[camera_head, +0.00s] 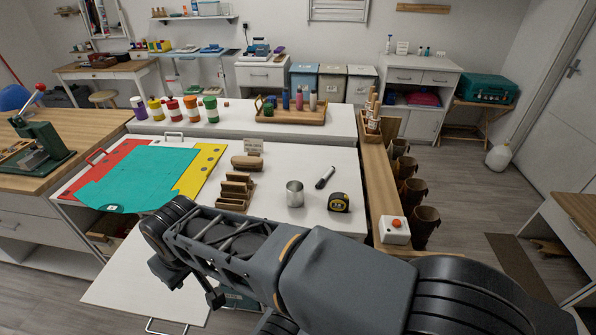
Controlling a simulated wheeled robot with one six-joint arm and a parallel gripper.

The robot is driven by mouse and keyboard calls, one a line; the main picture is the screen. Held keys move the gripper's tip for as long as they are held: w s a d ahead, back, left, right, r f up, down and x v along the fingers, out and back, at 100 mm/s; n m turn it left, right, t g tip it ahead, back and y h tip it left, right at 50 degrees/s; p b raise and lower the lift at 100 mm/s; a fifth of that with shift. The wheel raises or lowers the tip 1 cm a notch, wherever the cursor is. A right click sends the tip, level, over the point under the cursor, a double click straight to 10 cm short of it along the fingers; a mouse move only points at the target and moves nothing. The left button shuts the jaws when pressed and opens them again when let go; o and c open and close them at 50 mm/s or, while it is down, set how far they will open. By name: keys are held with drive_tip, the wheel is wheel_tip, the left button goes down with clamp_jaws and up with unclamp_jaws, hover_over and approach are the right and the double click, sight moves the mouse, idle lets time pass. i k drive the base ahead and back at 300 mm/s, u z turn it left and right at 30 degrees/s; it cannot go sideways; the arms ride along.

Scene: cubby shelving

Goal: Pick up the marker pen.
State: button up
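The marker pen (325,177) is black with a small light section and lies on the white tabletop (270,222), right of centre in the head view. A metal cup (294,193) stands to its left and a yellow and black tape measure (339,202) sits just in front of it. My arm reaches across the lower part of the view toward the left, below and apart from the pen. My gripper (212,297) shows only partly, as a dark shape under the arm's left end near the front of the table. I cannot tell whether it is open or shut.
Coloured sheets (150,175) cover the table's left side. A wooden ledge (380,190) with a red-button box (394,230) borders the right. The tabletop around the pen is mostly clear.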

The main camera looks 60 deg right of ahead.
sight(320, 184)
drive_tip(key=z, duration=2.15)
